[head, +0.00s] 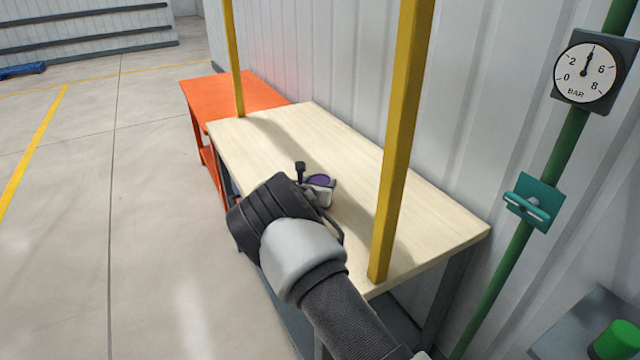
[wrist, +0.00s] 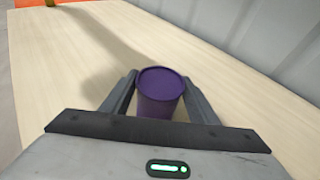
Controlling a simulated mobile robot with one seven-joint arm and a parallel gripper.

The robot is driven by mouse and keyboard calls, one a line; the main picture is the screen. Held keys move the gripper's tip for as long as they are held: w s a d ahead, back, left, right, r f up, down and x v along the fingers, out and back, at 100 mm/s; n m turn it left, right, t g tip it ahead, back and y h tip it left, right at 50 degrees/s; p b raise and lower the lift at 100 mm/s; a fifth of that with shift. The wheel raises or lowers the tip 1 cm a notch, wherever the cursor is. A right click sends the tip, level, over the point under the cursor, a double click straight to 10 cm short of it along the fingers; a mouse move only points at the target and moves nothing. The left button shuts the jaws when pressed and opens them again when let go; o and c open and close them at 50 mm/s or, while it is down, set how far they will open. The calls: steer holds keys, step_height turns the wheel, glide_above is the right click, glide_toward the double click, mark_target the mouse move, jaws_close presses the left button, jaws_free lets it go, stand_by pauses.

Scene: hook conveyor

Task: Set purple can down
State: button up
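The purple can (wrist: 160,92) stands upright between the two fingers of my gripper (wrist: 159,76) in the wrist view. Both fingers lie close against its sides, and the gripper looks shut on it. In the head view only the top of the can (head: 319,180) shows, over the pale wooden table (head: 290,128). My gripper and wrist hide its lower part. I cannot tell whether the can's base touches the tabletop.
A yellow post (head: 400,150) rises at the table's near right, and another (head: 233,60) at its far left. An orange table (head: 225,93) adjoins the far end. A corrugated wall (head: 330,60) runs behind. The tabletop around the can is clear.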

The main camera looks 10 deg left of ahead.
steer(key=o, duration=0.3)
steer(key=shift+r, duration=0.15)
steer(key=v, duration=1.2)
steer(key=shift+b, duration=0.35)
